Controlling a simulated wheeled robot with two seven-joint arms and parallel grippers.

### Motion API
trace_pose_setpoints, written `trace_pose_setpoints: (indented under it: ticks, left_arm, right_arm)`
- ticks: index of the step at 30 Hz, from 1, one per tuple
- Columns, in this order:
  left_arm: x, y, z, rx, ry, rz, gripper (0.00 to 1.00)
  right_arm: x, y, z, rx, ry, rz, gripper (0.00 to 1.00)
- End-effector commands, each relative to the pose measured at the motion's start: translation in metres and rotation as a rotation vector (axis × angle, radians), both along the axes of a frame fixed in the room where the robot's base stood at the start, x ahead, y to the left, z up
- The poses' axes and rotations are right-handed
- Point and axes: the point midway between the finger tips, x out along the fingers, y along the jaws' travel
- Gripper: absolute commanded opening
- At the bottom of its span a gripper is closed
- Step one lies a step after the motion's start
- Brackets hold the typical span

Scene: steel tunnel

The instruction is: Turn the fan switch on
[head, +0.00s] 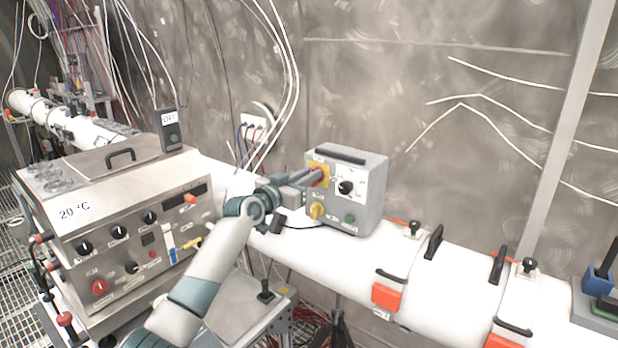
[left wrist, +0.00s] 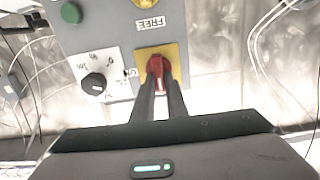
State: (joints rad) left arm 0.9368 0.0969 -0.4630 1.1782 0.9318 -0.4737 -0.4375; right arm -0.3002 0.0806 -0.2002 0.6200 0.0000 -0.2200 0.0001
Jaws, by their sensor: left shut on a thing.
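A grey control box (head: 368,200) with a black top handle stands on the white pipe. Its front has a yellow plate (head: 319,164) with a red switch (left wrist: 155,66), a black knob (head: 346,187) on a white dial plate, a yellow knob (head: 317,210) and a green button (head: 350,218). My left gripper (head: 312,178) reaches the yellow plate from the left. In the left wrist view its two fingers (left wrist: 161,88) are shut on the red switch. The fingers partly hide the switch. The box's lettering appears upside down there. My right gripper is not in view.
A steel machine (head: 130,222) marked 20 °C stands at the left, with a small dark box (head: 171,130) on top. The white pipe (head: 455,278) with orange clamps runs right. Cables hang at a wall socket (head: 254,124) behind my left gripper.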

Motion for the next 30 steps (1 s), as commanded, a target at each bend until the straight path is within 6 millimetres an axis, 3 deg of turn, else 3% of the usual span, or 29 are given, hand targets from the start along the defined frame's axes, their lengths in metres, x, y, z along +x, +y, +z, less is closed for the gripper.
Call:
trace_pose_setpoints:
  ticks: [11, 21, 30]
  left_arm:
    - [-0.001, -0.001, -0.005, 0.137, -0.104, 0.001, 0.00]
    - [-0.003, -0.004, -0.006, 0.373, -0.275, 0.002, 0.00]
    - [-0.006, -0.007, -0.005, 0.604, -0.441, 0.001, 0.00]
  right_arm:
    - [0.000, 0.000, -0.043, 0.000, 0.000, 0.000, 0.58]
    - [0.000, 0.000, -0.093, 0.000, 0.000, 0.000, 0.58]
    - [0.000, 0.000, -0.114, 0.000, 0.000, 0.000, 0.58]
